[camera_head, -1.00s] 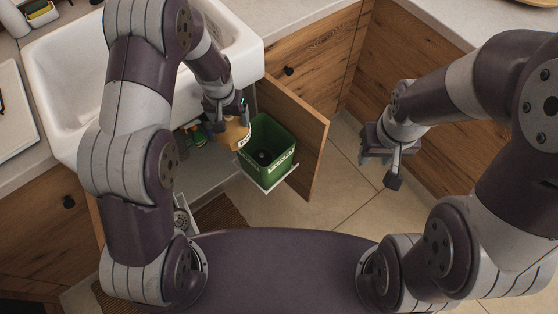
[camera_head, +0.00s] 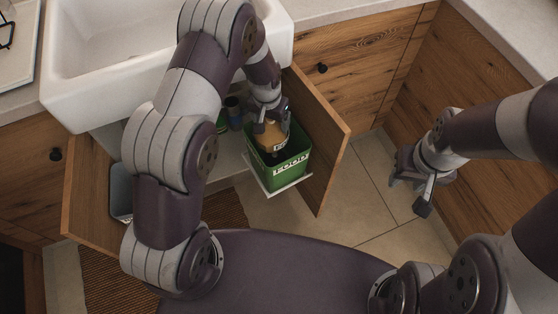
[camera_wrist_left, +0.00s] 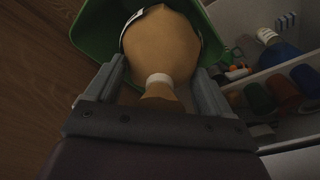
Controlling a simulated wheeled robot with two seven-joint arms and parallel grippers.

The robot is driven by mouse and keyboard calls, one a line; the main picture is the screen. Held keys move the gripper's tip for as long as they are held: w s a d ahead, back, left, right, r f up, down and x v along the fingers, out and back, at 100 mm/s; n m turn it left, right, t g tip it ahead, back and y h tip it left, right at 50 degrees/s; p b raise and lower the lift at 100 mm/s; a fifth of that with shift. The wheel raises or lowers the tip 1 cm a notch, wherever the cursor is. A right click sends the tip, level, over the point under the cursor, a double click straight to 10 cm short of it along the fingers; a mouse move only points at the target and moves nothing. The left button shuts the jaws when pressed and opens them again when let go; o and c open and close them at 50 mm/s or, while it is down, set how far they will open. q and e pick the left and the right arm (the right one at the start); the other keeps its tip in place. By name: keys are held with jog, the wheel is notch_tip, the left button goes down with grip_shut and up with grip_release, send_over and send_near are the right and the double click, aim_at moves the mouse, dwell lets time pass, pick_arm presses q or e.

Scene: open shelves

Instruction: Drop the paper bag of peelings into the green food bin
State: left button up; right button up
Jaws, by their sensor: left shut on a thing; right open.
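The brown paper bag (camera_head: 271,138) hangs from my left gripper (camera_head: 272,118), which is shut on its top. In the left wrist view the bag (camera_wrist_left: 160,45) has a narrow neck with a pale band, held between the fingers (camera_wrist_left: 157,90). The green food bin (camera_head: 287,174) stands on a white pull-out tray under the sink. The bag is over the bin's opening, its lower part seeming to be within the rim. The green bin wall (camera_wrist_left: 90,30) shows beside the bag in the left wrist view. My right gripper (camera_head: 411,187) is open and empty, off to the right.
An open wooden cabinet door (camera_head: 318,150) stands close to the bin's right. The white sink (camera_head: 120,50) is above left. Several bottles and jars (camera_wrist_left: 275,90) stand in the cabinet beside the bin. A grey container (camera_head: 121,190) is at the left door. Floor at right is clear.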

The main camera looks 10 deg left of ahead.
pick_arm(q)
jog(key=shift+r, duration=0.15)
jog(key=o, duration=1.5)
jog(key=r, duration=0.4)
jog(key=s+r+p, duration=0.1)
jog(key=r, duration=0.7)
jog(key=shift+s+a+r+p, duration=0.15)
jog(key=shift+s+r+p, duration=0.15)
jog(key=shift+p, duration=0.1)
jog(key=shift+s+f, duration=0.2)
jog(key=s+a+r+n+p, duration=0.1)
jog(key=s+a+r+p, duration=0.1)
jog(key=s+r+p, duration=0.4)
jog(key=s+a+r+n+p, duration=0.1)
jog(key=s+a+r+p, duration=0.1)
jog(key=s+r+p, duration=0.4)
jog(key=shift+s+r, duration=2.55)
jog(key=shift+r, duration=0.05)
